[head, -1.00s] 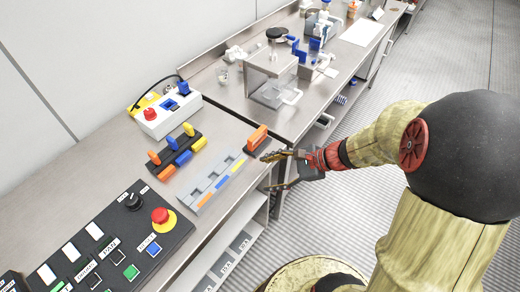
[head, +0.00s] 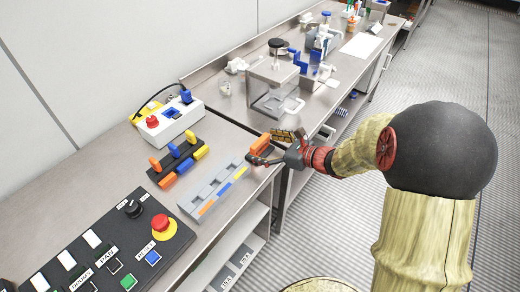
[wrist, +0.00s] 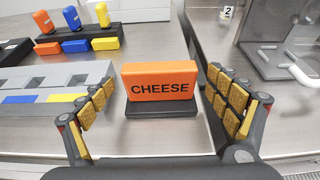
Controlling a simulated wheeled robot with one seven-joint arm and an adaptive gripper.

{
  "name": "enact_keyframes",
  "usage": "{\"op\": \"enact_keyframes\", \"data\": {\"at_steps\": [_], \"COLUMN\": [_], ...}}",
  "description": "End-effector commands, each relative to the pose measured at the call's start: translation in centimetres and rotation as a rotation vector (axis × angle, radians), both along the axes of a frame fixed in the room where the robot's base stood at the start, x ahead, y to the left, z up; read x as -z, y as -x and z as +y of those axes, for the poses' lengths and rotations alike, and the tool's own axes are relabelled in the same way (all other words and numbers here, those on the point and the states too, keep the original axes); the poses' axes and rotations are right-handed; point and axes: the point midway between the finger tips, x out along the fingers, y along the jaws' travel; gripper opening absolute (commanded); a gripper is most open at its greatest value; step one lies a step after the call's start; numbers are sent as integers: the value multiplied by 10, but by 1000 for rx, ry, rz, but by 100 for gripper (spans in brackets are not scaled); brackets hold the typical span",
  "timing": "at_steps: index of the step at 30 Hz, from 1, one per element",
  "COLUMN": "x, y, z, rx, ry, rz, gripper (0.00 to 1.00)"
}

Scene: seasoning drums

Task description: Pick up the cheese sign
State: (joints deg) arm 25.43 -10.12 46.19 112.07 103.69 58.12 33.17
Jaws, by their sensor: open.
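The cheese sign (wrist: 160,82) is an orange block with black "CHEESE" lettering, upright on a dark base (wrist: 160,108) on the metal bench. In the wrist view it stands between the two spread fingers, with a gap on each side. My gripper (wrist: 168,105) is open and empty, its gold-padded fingers left and right of the sign. In the head view my gripper (head: 275,147) is at the bench's front edge, and the orange sign (head: 262,143) shows partly behind its fingers.
A grey tray (head: 214,187) with coloured labels lies just left of the sign. Behind it is a black rack (head: 165,178) with orange, blue and yellow pieces. A clear-sided stand (head: 270,90) is on the bench to the right. A button panel (head: 100,250) lies at front left.

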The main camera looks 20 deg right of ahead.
Motion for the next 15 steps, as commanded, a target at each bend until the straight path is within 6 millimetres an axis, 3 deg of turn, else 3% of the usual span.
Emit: {"op": "enact_keyframes", "data": {"at_steps": [4,12,15], "x": [6,5,5], "y": [-11,-13,-13], "z": [9,10,10], "rx": [-2,0,0], "ry": [2,1,1], "rz": [0,-1,-1], "gripper": [89,89,84]}}
